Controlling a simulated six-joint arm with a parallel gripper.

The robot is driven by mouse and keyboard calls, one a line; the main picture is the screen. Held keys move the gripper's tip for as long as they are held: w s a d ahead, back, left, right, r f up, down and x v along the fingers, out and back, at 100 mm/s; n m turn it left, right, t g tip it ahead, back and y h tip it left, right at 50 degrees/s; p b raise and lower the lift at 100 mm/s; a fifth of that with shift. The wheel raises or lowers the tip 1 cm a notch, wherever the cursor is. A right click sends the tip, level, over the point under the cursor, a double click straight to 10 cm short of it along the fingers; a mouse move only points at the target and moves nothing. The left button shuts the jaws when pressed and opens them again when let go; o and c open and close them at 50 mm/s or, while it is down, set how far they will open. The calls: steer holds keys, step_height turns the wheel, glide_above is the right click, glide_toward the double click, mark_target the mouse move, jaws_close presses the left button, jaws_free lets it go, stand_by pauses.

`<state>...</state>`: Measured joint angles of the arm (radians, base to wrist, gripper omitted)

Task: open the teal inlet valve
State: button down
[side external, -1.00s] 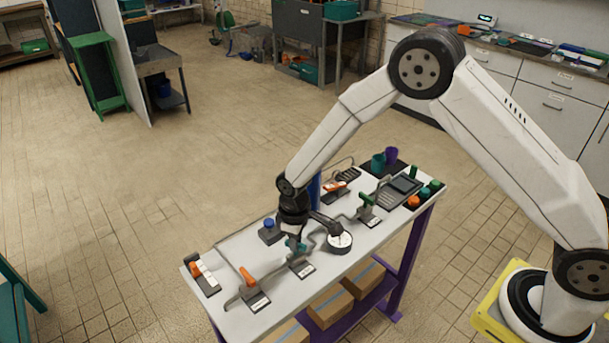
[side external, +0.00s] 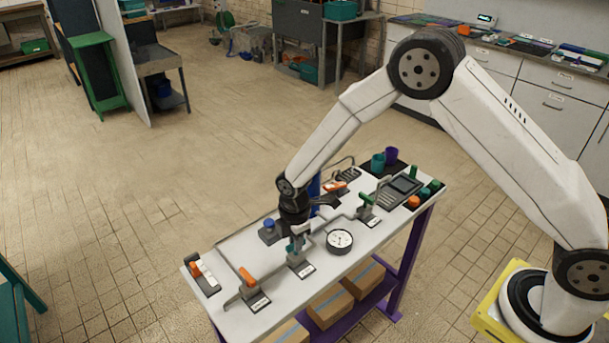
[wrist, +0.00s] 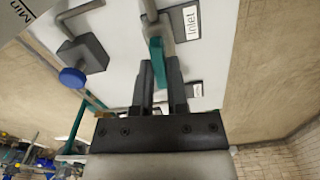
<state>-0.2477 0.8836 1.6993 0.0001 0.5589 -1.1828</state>
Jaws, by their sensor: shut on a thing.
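The teal inlet valve handle (wrist: 156,62) is a narrow teal bar beside the white "Inlet" label (wrist: 192,21) in the wrist view. My gripper (wrist: 160,72) has its two dark fingers on either side of this handle and is shut on it. In the side external view, my gripper (side external: 297,240) points down at the bench. Only a small bit of the teal handle (side external: 291,247) shows there, above the valve's dark base plate (side external: 305,270). The rest is hidden by the fingers.
An orange-handled valve (side external: 247,277) stands to the left and a green-handled valve (side external: 366,200) to the right. A round gauge (side external: 339,241) is close on the right. A blue knob (side external: 268,223) is just behind, also in the wrist view (wrist: 72,77). Thin grey pipes run between them.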

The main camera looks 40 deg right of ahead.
steer(key=shift+n, duration=0.9)
steer(key=c, duration=0.6)
jaws_free()
steer(key=shift+c, duration=0.2)
steer(key=shift+r, duration=0.1)
steer(key=shift+r, duration=3.85)
